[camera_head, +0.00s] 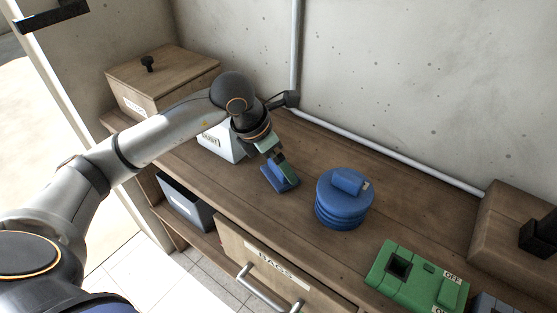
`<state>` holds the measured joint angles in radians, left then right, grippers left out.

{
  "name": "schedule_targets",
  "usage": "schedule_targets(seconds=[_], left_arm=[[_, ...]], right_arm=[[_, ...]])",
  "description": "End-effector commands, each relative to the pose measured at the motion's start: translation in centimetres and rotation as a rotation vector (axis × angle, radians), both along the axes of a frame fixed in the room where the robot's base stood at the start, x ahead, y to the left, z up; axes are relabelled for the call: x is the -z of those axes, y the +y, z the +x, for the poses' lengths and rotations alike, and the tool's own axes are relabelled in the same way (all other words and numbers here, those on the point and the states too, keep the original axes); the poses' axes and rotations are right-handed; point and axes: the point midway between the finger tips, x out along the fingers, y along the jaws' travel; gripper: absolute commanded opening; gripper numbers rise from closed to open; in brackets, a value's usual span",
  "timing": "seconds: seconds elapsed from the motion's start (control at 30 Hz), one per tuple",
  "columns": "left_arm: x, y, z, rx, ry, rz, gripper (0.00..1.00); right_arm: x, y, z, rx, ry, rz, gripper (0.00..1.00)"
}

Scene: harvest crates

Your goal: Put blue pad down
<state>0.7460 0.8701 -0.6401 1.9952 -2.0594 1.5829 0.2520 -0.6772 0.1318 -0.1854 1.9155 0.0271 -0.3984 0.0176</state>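The blue pad (286,183) is a flat blue piece with a raised blue part, low over the wooden bench top. I cannot tell whether its underside touches the wood. My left gripper (282,168) points down at it from above, its green fingers closed at the raised part; the far finger is mostly hidden. A ribbed round blue stack (340,212) stands to the right, apart from the pad, with a small blue block (348,181) on top. My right gripper is not in view.
A wooden box with a black knob (172,72) and a white labelled bin (220,149) stand at the left. A green switch box (413,284) and a wooden block (505,225) are at the right. The drawer labelled BAGS (303,284) is below. Bare wood lies behind the stack.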

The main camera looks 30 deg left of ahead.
Motion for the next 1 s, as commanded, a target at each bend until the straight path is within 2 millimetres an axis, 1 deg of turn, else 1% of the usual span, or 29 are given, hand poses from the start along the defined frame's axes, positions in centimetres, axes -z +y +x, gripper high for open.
schedule_targets(seconds=[0.17,0.4,0.53,0.7,1.0], left_arm=[[-2.8,0.6,-0.8,0.0,-0.007,0.001,1.0],[-7.7,1.6,-2.6,-0.001,-0.006,0.001,1.0],[-9.7,2.1,-3.3,-0.002,-0.005,0.0,1.0],[-10.9,2.3,-3.9,0.0,-0.001,0.0,1.0],[-11.1,2.4,-4.0,0.0,0.0,0.0,1.0]], right_arm=[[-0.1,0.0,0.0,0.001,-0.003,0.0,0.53],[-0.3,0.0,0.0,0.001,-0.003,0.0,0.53],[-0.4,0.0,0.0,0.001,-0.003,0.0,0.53],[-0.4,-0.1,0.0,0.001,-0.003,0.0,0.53],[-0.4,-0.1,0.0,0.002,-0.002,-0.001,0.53]])
